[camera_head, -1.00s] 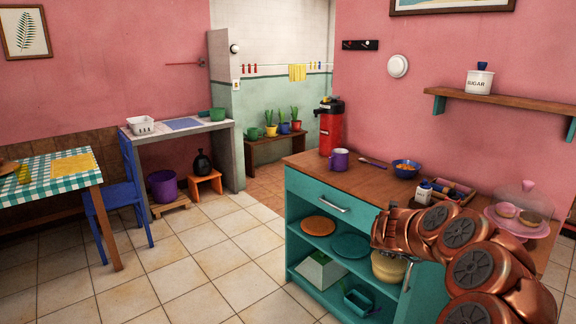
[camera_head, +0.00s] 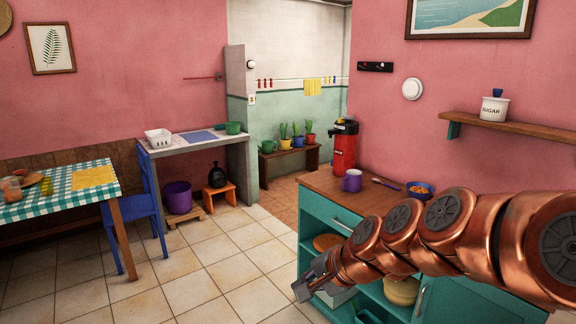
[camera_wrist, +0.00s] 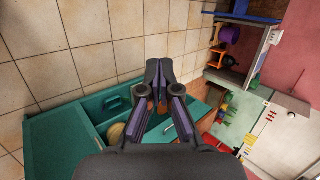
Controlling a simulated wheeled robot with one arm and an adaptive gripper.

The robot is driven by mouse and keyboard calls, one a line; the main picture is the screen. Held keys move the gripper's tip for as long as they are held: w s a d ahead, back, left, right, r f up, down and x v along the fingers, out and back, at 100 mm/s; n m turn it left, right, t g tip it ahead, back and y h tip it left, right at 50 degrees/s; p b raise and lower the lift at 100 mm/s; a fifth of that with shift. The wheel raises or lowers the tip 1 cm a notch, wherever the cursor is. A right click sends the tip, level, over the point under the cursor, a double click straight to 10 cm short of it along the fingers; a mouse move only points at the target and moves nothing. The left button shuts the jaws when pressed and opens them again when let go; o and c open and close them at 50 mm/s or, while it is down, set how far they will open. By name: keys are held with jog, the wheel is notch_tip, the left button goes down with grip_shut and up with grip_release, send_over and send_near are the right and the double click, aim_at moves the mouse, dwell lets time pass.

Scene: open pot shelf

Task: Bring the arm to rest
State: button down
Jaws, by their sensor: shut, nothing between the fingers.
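My copper-coloured arm (camera_head: 440,235) reaches from the right edge of the head view across the front of the teal counter. My gripper (camera_head: 306,286) is at its left end, low beside the counter's open shelves. In the wrist view my gripper (camera_wrist: 160,74) has its two dark fingers together at the tips, with nothing between them. The teal counter (camera_wrist: 55,140) lies beyond and below the fingers in that view. I cannot tell the exact gap between my gripper and the counter.
A pot (camera_head: 400,291) sits on the shelf. Tiled floor (camera_head: 215,262) is free to the left, before the blue chair (camera_head: 145,213).

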jog(key=s+d+f+n+g+h+p, duration=0.1)
jog(key=s+d+n+g+h, duration=0.1)
jog(key=s+d, duration=0.3)
jog(key=s+d+f+n+g+h+p, duration=0.1)
jog(key=s+d+n, duration=0.3)
jog(key=s, duration=1)
jog(key=s+d+f+n+g+h, duration=0.2)
jog(key=s+d, duration=0.4)
jog(key=s, duration=0.3)
jog(key=shift+s+f+n+g+h+p, duration=0.25)
jog(key=shift+f+n+g+h+p, duration=0.25)
jog(key=shift+g+h, duration=0.4)
jog(key=shift+r, duration=0.1)
